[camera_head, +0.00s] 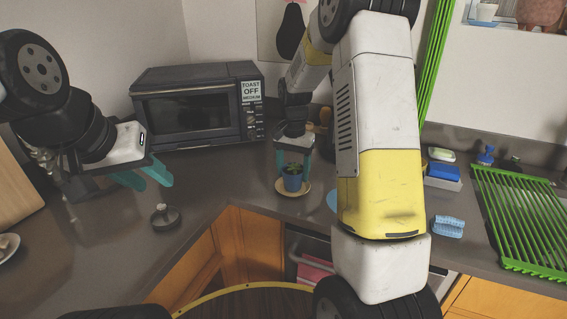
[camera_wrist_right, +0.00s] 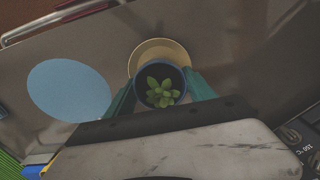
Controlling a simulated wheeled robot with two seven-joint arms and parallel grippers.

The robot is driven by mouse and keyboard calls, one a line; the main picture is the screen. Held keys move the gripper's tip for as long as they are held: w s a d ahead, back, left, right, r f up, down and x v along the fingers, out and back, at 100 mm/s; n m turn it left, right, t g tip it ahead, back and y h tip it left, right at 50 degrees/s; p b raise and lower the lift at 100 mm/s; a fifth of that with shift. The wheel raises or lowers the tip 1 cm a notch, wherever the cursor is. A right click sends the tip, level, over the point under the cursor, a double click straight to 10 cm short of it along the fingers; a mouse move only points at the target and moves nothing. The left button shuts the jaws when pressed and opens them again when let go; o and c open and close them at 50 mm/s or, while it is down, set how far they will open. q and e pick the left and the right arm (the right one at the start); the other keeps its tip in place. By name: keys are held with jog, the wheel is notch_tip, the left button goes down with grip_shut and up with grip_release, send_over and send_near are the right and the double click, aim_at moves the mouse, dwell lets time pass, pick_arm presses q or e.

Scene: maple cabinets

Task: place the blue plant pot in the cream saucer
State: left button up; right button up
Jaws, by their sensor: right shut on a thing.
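The blue plant pot (camera_head: 292,182) with a small green plant is between the teal fingers of my right gripper (camera_head: 293,160), which is shut on it. In the right wrist view the pot (camera_wrist_right: 160,88) sits between the two fingers (camera_wrist_right: 162,95). The cream saucer (camera_head: 304,189) lies on the counter under the pot. In the wrist view the saucer (camera_wrist_right: 158,44) shows as a rim mostly beyond the pot, so the pot overlaps it off-centre. Whether the pot touches it is unclear. My left gripper (camera_head: 148,176) is open and empty over the counter at left.
A toaster oven (camera_head: 198,104) stands behind, against the wall. A round light-blue disc (camera_wrist_right: 69,90) lies beside the saucer. A small dark lidded thing (camera_head: 165,216) stands front left. A green rack (camera_head: 525,215) and a blue sponge (camera_head: 449,226) are at right.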

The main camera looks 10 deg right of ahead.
aim_at(293, 169)
jog(key=o, duration=1.7)
jog(key=shift+f, duration=0.15)
jog(key=s+r+n+t, duration=0.1)
jog(key=s+r, duration=0.2)
jog(key=r, duration=0.6)
jog(key=s+r+n+t, duration=0.1)
jog(key=s+r, duration=0.2)
jog(key=r, duration=0.6)
jog(key=s+n+t, duration=0.1)
jog(key=s, duration=0.5)
jog(key=s+a+r+n+t+y, duration=0.1)
jog(key=s+n, duration=0.1)
jog(key=s, duration=0.5)
jog(key=s+a+n+t+y, duration=0.1)
jog(key=s+n+t, duration=0.1)
jog(key=s, duration=0.4)
jog(key=shift+s+a+r, duration=0.15)
jog(key=shift+a, duration=0.1)
